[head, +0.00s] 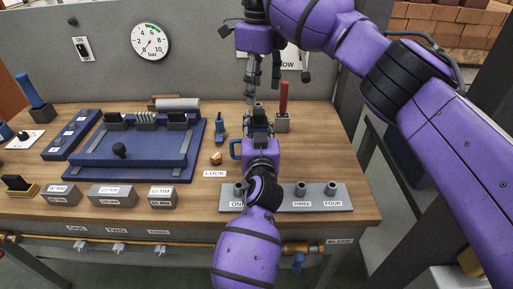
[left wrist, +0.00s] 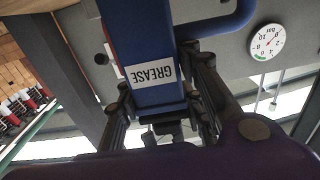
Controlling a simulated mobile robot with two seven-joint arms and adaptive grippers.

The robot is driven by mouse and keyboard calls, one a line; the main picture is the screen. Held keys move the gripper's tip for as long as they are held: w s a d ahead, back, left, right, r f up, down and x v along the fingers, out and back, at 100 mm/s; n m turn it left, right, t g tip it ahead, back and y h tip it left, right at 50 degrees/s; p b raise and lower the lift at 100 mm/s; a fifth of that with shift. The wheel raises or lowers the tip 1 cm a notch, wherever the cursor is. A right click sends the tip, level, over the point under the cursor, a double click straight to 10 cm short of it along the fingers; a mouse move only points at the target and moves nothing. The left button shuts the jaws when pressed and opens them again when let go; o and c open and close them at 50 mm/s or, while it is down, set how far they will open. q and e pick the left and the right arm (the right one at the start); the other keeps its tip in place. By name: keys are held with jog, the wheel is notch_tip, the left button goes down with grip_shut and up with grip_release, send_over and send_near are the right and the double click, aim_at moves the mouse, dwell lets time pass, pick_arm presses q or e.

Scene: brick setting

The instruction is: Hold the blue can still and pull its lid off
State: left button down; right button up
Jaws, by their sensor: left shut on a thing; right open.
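The blue can (left wrist: 147,48) fills the upper middle of the left wrist view, its white GREASE label upside down there. In the head view my left gripper (head: 259,112) hides most of the can; a blue handle (head: 235,149) shows at its left. My left gripper (left wrist: 160,112) is shut on the can, with a finger on either side. I cannot clearly make out the lid. My right gripper (head: 263,84) is open and points down, just above my left gripper in the head view.
A numbered grey rack (head: 320,202) stands near the front right table edge. A red-handled tool stands in a grey holder (head: 283,124) behind. A blue fixture (head: 120,172), grey blocks (head: 112,195) and an orange nut-like piece (head: 216,158) lie left.

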pick_arm(q)
jog(key=c, duration=1.1)
grip_release()
